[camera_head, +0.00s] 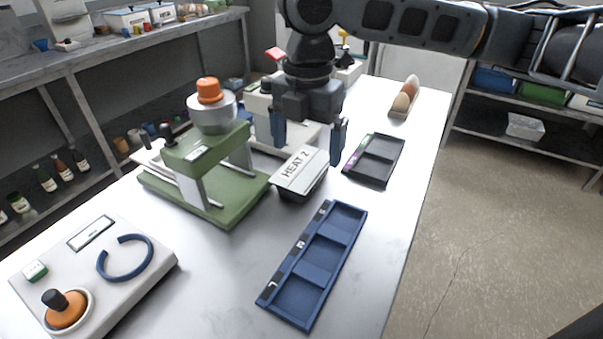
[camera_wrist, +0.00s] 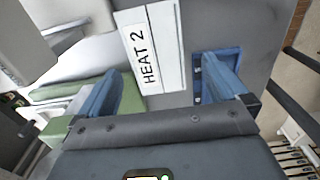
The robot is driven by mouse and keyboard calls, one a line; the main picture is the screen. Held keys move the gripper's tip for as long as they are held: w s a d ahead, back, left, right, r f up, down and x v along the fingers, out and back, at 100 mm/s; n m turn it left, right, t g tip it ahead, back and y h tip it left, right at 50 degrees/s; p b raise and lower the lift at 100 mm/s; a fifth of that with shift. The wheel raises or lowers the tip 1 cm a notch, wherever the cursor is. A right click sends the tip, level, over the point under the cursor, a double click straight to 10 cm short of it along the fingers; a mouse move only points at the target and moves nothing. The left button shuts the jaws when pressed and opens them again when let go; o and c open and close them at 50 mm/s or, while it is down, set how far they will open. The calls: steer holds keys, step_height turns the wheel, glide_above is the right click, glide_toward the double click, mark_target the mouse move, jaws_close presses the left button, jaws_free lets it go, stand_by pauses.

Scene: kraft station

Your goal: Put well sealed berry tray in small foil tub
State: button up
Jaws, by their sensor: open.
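A small grey tray with a pale lid labelled HEAT 2 (camera_head: 300,173) sits on the table beside the green press; its label also shows in the wrist view (camera_wrist: 150,55). I cannot read anything about berries or a seal on it. My gripper (camera_head: 309,152) is open and empty, with its blue fingers above and around the HEAT 2 tray; in the wrist view the fingers (camera_wrist: 160,88) stand apart on either side of the label. A small pale grey tub (camera_head: 525,126) sits on the right shelf; I cannot tell if it is foil.
The green press (camera_head: 205,170) stands left of the HEAT 2 tray. A blue three-compartment tray (camera_head: 318,262) lies in front, and a dark two-compartment tray (camera_head: 373,160) lies to the right. An egg holder (camera_head: 404,100) is farther back. A control box (camera_head: 95,265) stands front left.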

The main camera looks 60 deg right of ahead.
mark_target(304, 167)
steer(key=shift+w+f, duration=0.15)
steer(key=shift+f, duration=1)
steer(key=shift+w+f, duration=0.1)
steer(key=shift+f, duration=1.05)
steer(key=c, duration=1.2)
step_height(304, 167, up, 10)
steer(key=shift+r, duration=0.1)
